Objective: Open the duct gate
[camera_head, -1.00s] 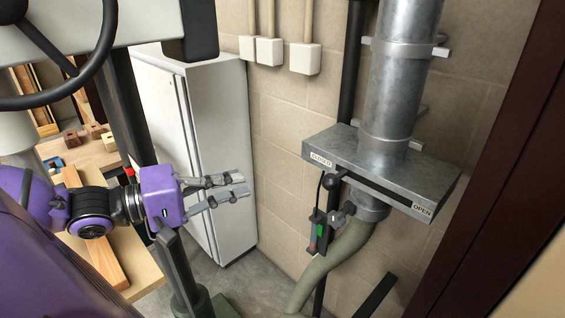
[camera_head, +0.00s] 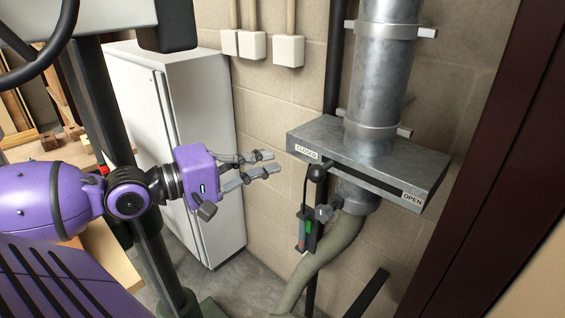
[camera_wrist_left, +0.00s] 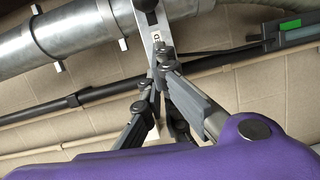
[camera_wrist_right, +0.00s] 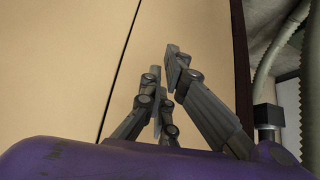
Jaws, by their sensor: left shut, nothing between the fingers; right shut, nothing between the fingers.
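The duct gate (camera_head: 365,150) is a flat grey metal box around a vertical round duct (camera_head: 382,75). A CLOSED label is at its left end and an OPEN label (camera_head: 413,198) at its right. Its black ball knob (camera_head: 317,172) sits at the CLOSED end of the slot. My left gripper (camera_head: 272,163) is shut and empty, left of the knob and apart from it.
A white cabinet (camera_head: 190,130) stands behind my left gripper. A device with a green part (camera_head: 307,230) hangs below the knob, near a flexible hose (camera_head: 330,255). A dark red post (camera_head: 490,150) stands right of the gate. A beige panel (camera_wrist_right: 70,70) fills much of the right wrist view.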

